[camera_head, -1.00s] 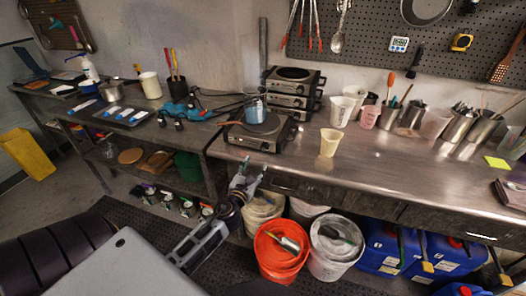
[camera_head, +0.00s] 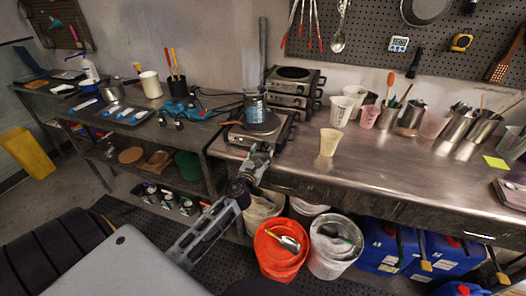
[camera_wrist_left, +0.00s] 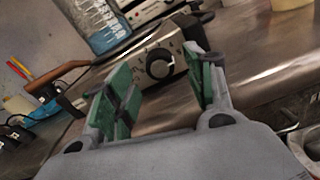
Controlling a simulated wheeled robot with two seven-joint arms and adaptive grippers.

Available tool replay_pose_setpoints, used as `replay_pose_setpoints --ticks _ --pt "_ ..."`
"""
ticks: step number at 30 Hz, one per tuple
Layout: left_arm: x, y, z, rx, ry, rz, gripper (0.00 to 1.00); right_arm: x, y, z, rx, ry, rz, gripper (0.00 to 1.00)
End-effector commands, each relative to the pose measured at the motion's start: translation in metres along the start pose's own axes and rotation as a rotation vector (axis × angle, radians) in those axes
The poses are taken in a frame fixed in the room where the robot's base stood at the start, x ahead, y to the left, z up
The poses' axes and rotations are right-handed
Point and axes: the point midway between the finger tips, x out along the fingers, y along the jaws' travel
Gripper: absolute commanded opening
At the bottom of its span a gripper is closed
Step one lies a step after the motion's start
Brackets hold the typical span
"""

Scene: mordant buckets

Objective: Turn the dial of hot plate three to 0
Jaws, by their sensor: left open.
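A hot plate (camera_head: 275,133) stands near the front left edge of the steel bench, with a blue-tinted beaker (camera_head: 255,108) on top. In the left wrist view its front panel (camera_wrist_left: 183,48) carries a round black dial (camera_wrist_left: 159,63). I cannot read the dial's setting or any plate number. My left gripper (camera_head: 259,152) is just in front of this panel. In the left wrist view the open green-padded fingers (camera_wrist_left: 165,90) frame the dial, apart from it, with nothing between them. My right gripper is not in view.
A stack of hot plates (camera_head: 292,88) stands behind. A cream cup (camera_head: 329,142) stands to the right on the bench. An orange bucket (camera_head: 281,250) and a white bucket (camera_head: 334,255) stand below. The bench's front middle is clear.

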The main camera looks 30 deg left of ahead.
Motion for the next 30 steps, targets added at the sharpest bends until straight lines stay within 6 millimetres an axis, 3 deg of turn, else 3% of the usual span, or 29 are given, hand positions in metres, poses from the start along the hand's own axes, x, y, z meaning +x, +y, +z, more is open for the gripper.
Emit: replay_pose_setpoints --ticks 10,24,30 --pt "0.023 0.000 0.000 0.001 0.000 0.001 0.54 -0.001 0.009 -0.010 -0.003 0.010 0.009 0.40" --pt "0.028 0.000 0.000 0.001 0.000 0.000 0.54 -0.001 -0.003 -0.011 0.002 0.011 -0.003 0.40" --pt "0.028 0.000 0.000 0.001 0.000 0.000 0.28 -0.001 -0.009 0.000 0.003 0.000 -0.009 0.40"
